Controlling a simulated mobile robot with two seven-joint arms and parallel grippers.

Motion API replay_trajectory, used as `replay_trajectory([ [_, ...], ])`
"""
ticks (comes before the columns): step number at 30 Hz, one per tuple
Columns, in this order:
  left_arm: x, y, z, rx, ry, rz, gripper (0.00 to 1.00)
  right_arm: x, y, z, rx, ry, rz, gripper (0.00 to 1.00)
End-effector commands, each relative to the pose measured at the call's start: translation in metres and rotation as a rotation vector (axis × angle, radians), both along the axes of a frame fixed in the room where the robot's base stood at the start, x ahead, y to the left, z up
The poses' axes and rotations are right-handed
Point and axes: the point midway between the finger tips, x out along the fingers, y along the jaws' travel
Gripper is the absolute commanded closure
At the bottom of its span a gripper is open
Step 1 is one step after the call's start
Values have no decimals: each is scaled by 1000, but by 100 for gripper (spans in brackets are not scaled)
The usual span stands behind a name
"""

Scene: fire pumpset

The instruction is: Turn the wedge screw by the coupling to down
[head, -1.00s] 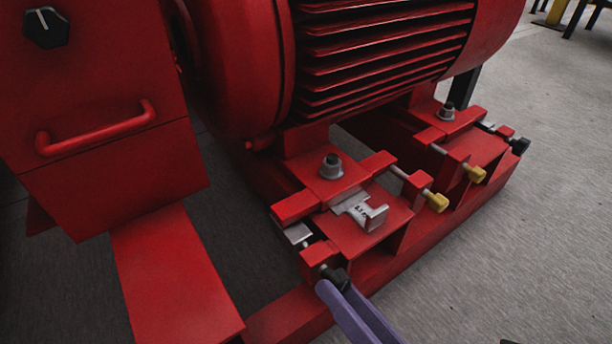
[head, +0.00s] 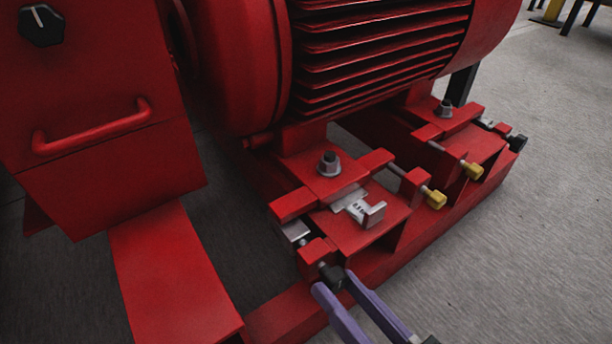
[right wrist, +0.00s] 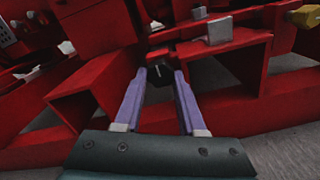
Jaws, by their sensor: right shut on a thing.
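The wedge screw by the coupling has a black head (head: 333,277) at the near left end of the motor's mounting foot. Its shank passes through a small red block (head: 317,252), and a grey metal wedge (head: 293,230) lies behind that block. My right gripper (head: 335,286) comes in from the lower right, with its purple fingers shut on the black head. In the right wrist view the black head (right wrist: 158,92) sits between the two fingertips, with a small light mark on its face. My left gripper is not in view.
A slotted metal shim (head: 366,211) lies on the foot beside a bolt (head: 330,163). Yellow-headed screws (head: 436,199) and another black-headed screw (head: 517,143) stand further right. A red cabinet (head: 100,110) with a handle is at left.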

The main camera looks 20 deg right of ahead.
Motion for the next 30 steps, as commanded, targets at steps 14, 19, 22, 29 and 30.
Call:
replay_trajectory([
  [14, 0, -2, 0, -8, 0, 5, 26, 0, 0, 1, -1, -3, 1, 32],
  [19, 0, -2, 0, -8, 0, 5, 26, 0, 0, 0, 0, -2, 1, 31],
  [22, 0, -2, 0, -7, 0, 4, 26, -1, 0, 0, -1, -1, 1, 31],
  [29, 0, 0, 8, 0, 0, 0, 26, -30, -11, 1, -1, 4, 1, 31],
  [30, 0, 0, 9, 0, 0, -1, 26, -38, -14, 1, -2, 4, 0, 31],
])
